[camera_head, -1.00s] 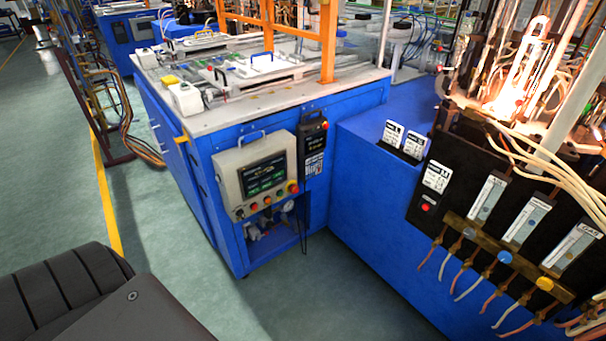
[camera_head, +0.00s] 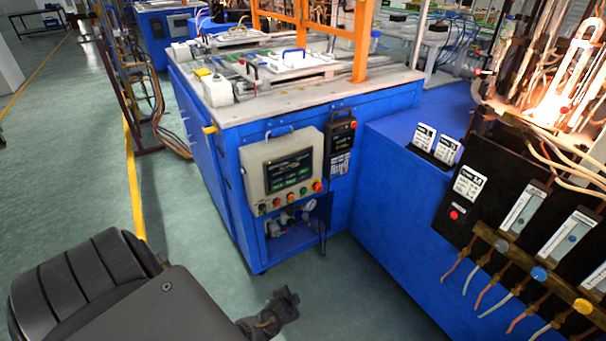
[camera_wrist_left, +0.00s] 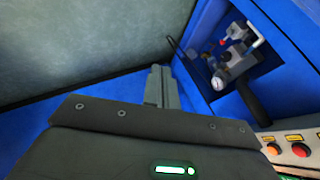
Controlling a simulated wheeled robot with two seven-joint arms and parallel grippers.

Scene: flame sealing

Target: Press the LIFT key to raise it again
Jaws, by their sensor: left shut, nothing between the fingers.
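The grey control panel (camera_head: 283,172) with a dark screen and a row of coloured buttons (camera_head: 290,198) is mounted on the front of the blue cabinet. No LIFT label is readable at this size, so I cannot tell which button it is. In the left wrist view, a red button (camera_wrist_left: 300,150) and part of the panel show at the lower right. My left gripper (camera_head: 287,300) is shut and empty, below the panel in the picture and apart from it. Its fingers (camera_wrist_left: 161,84) also show in the left wrist view. My right gripper is out of view.
An open recess with a gauge (camera_head: 309,206) lies under the panel; the gauge also shows in the left wrist view (camera_wrist_left: 221,82). A bright flame (camera_head: 553,107) burns at the upper right above flow meters (camera_head: 520,212). Green floor (camera_head: 190,235) is clear at left.

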